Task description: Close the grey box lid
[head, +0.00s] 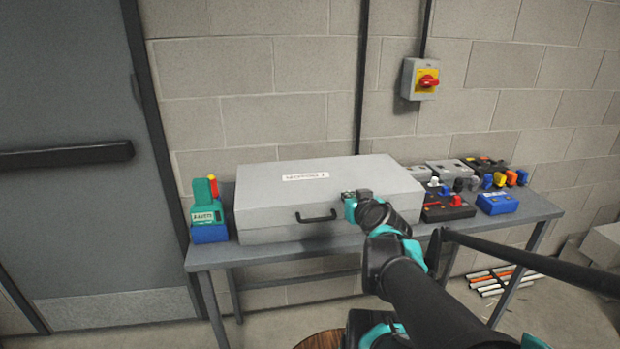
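The grey box (265,222) sits on the metal table, with a black handle (316,217) on its front. Its lid (320,182) has a white label and lies down over the box. It looks closed, though the seam on the right front is partly hidden by my arm. My gripper (350,205) is at the front right of the box, close to the lid's front edge and right of the handle. I cannot tell whether it touches the lid. Its fingers are too small and too hidden to tell open from shut.
The table (285,250) has a blue and green device (206,215) at its left end. Several control units, including a blue one (497,203), stand right of the box. A red wall switch (427,81) is above. Rods (490,279) lie on the floor at right.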

